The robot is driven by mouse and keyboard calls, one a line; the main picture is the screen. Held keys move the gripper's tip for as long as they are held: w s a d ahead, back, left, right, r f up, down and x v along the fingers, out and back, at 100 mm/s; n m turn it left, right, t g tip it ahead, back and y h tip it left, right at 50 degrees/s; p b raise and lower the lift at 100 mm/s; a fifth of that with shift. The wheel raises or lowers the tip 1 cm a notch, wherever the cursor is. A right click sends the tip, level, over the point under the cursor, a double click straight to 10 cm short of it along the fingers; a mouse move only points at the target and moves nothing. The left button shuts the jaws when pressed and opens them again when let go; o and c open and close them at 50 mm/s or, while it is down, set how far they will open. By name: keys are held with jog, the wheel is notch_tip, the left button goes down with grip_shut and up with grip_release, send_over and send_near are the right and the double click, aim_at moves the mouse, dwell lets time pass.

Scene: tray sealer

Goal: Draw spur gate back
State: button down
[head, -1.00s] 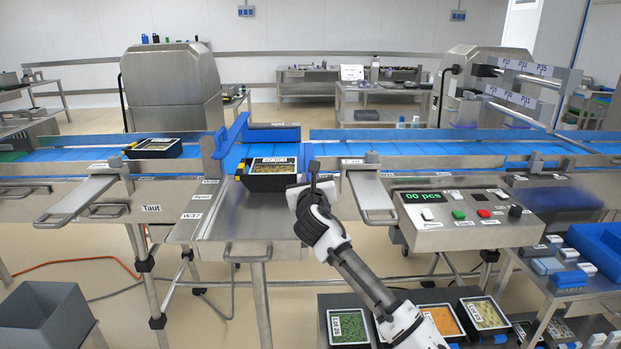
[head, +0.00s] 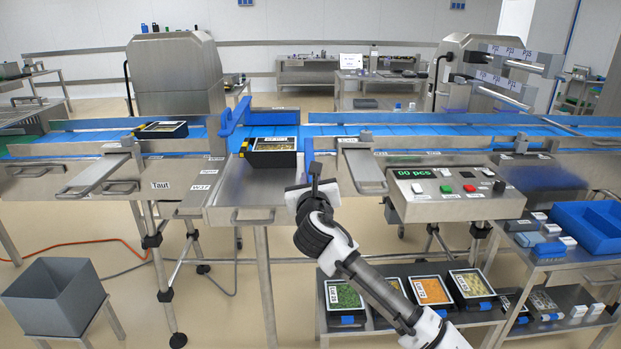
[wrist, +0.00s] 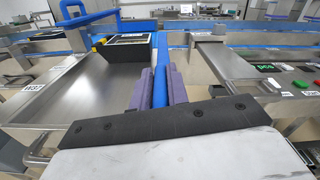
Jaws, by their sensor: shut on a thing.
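My gripper (head: 309,182) is at the right edge of the steel spur table (head: 240,217). In the wrist view its purple finger pads (wrist: 160,80) are shut on a narrow blue bar (wrist: 161,88), which runs forward between them. This bar also shows in the head view (head: 309,155), just beyond my gripper. I cannot tell for sure that it is the spur gate. A separate angled blue arm (head: 235,116) stands at the spur's left, by the belt. A black tray with yellowish food (head: 274,146) sits at the belt end of the spur table; it also shows in the wrist view (wrist: 125,47).
The blue belt (head: 400,131) runs across behind. A control box (head: 455,190) reading "00 pcs" and a steel arm with a handle (head: 365,170) are close on the right. Filled trays (head: 432,290) lie on a low shelf. A grey bin (head: 55,297) stands at left.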

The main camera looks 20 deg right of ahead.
jog(key=shift+s+d, duration=0.1)
jog(key=c, duration=1.4)
grip_release()
jog(key=shift+s, duration=0.1)
jog(key=b+v, duration=0.3)
jog(key=v, duration=1)
jog(key=shift+s, duration=0.3)
jog(key=shift+a+r, duration=0.1)
jog(key=shift+a, duration=0.1)
